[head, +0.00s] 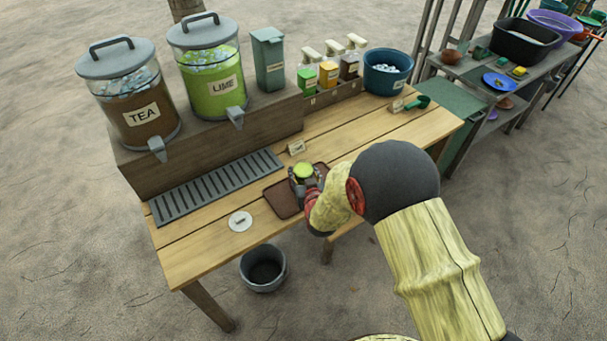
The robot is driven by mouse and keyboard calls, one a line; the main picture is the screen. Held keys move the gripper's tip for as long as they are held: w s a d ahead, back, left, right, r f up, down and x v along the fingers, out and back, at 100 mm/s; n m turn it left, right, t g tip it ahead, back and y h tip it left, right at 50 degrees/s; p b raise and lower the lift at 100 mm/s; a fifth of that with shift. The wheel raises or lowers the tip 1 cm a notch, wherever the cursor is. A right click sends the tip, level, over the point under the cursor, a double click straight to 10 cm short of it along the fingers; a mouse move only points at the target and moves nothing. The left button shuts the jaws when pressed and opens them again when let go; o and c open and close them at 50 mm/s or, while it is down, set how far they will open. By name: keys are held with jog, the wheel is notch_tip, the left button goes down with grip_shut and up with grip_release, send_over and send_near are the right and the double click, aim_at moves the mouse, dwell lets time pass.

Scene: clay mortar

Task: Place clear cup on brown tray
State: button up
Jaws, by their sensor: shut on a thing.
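The brown tray (281,198) lies on the wooden table, right of the grey drip grate. My gripper (303,176) is over the tray, shut on a cup (304,170) that looks yellow-green from above. The cup appears upright. My gripper and arm hide its lower part and the tray's right front portion. I cannot tell whether the cup touches the tray or is held just above it.
Tea (136,115) and lime (215,85) dispensers stand on a raised shelf behind the drip grate (215,187). A white disc (240,221) lies left of the tray. A blue ice tub (387,76) and green scoop (417,103) are at the back right.

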jog(key=shift+f, duration=0.15)
jog(key=o, duration=1.8)
